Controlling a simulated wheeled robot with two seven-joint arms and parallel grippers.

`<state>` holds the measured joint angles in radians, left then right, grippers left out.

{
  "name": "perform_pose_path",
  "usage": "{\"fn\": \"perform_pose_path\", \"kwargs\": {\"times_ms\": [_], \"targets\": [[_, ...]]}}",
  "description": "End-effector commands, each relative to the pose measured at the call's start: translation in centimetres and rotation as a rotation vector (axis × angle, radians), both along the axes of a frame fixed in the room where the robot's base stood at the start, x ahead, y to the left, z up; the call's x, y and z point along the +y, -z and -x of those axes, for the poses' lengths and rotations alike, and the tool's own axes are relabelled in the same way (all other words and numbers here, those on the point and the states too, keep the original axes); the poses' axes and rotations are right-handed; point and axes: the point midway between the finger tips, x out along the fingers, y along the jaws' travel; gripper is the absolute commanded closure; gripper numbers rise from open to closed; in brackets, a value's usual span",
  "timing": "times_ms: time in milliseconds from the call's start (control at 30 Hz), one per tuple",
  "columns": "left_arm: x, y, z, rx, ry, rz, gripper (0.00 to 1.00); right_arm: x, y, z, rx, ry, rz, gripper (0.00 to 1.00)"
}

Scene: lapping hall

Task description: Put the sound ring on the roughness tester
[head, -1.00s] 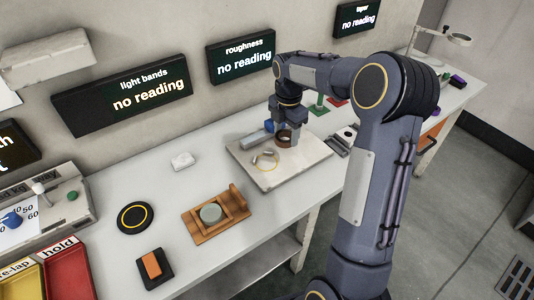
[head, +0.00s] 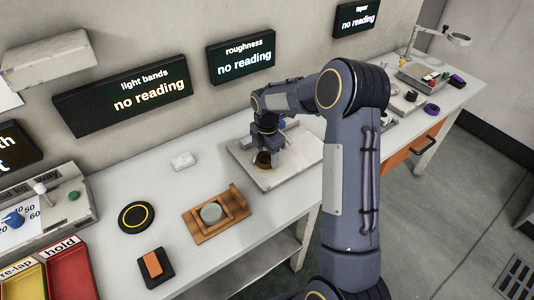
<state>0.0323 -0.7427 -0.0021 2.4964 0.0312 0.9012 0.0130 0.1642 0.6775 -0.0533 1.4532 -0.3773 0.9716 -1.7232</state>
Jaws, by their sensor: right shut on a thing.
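The right gripper (head: 264,159) is shut on a dark brown ring (head: 262,161), which the fingers partly cover. The ring is over the left-middle part of the roughness tester (head: 292,168), a pale flat plate on the bench below the roughness display. I cannot tell whether the ring touches the plate. The plate's marked circle is now hidden by the gripper and ring. A blue part of the tester shows behind the gripper. My left gripper is not in view.
The roughness display (head: 242,58) reads "no reading". A red hold tray (head: 70,275) is at lower left.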

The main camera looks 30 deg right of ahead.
Motion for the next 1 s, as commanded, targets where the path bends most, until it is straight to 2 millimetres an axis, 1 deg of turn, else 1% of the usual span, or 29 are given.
{"fn": "perform_pose_path", "kwargs": {"times_ms": [133, 167, 300, 567, 667, 767, 867, 1000], "targets": [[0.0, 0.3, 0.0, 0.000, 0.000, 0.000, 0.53, 0.0, 0.4, 0.0, 0.000, 0.000, 0.000, 0.72], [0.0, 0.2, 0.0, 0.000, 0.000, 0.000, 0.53, 0.0, 0.3, 0.0, 0.000, 0.000, 0.000, 0.41], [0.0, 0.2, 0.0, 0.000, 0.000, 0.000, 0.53, 0.0, 0.3, 0.0, 0.000, 0.000, 0.000, 0.23], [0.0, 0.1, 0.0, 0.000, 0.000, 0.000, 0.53, 0.0, 0.2, 0.0, 0.000, 0.000, 0.000, 0.23], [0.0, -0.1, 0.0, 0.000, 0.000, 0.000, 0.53, 0.0, -0.4, 0.0, -0.001, 0.000, 0.000, 0.23], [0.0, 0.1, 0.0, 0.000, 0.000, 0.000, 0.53, 0.0, -1.6, -0.1, -0.004, 0.000, -0.001, 0.23], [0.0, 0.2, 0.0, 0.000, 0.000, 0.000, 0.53, 0.0, -3.6, -0.1, -0.005, -0.001, -0.001, 0.23], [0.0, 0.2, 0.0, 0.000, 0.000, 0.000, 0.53, 0.0, -6.8, -0.1, -0.006, -0.001, 0.000, 0.23]]}}
